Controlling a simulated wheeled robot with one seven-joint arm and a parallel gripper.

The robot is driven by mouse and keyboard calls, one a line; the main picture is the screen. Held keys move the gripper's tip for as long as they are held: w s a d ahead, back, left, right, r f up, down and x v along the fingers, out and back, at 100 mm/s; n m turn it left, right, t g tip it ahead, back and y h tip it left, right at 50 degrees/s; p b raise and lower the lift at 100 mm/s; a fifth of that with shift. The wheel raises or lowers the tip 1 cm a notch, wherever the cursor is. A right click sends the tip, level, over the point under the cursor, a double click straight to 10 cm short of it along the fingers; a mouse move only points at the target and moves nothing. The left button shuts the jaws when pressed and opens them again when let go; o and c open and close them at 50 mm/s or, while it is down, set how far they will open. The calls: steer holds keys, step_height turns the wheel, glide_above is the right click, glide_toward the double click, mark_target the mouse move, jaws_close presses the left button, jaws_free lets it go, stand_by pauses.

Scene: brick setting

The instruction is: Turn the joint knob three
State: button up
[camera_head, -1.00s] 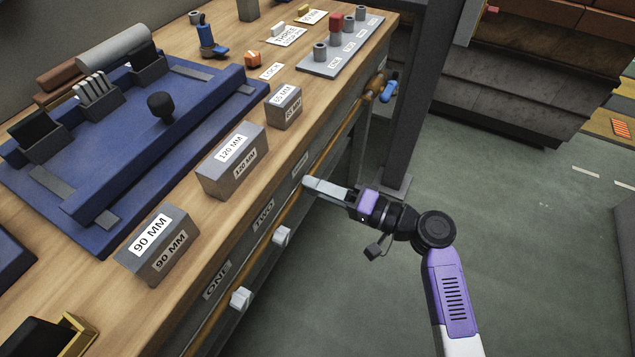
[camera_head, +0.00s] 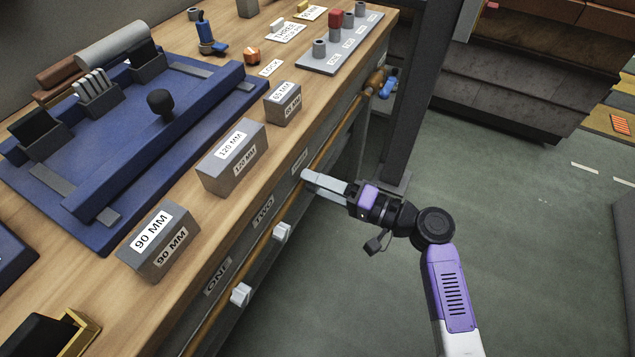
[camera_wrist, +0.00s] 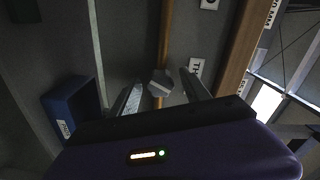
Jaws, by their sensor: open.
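Knob three is a small grey faceted knob (camera_wrist: 160,83) on the brown pipe along the bench front, beside a partly visible label (camera_wrist: 195,68) starting "TH". In the wrist view my gripper (camera_wrist: 162,90) is open, with one finger on each side of the knob; I cannot tell whether either touches it. In the head view my gripper (camera_head: 312,180) reaches the bench front by the third label (camera_head: 299,162), and its fingers hide that knob. The light knobs by labels ONE (camera_head: 240,294) and TWO (camera_head: 282,232) stand clear of it.
The wooden bench top (camera_head: 185,285) carries grey blocks marked 90 MM (camera_head: 150,262), 120 MM (camera_head: 218,178) and 65 MM (camera_head: 281,112), and a blue fixture (camera_head: 120,185). A dark post (camera_head: 408,100) stands beyond my gripper. The floor (camera_head: 530,270) to the right is clear.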

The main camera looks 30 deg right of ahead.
steer(key=v, duration=0.7)
steer(key=shift+s+d, duration=0.25)
steer(key=shift+s, duration=0.05)
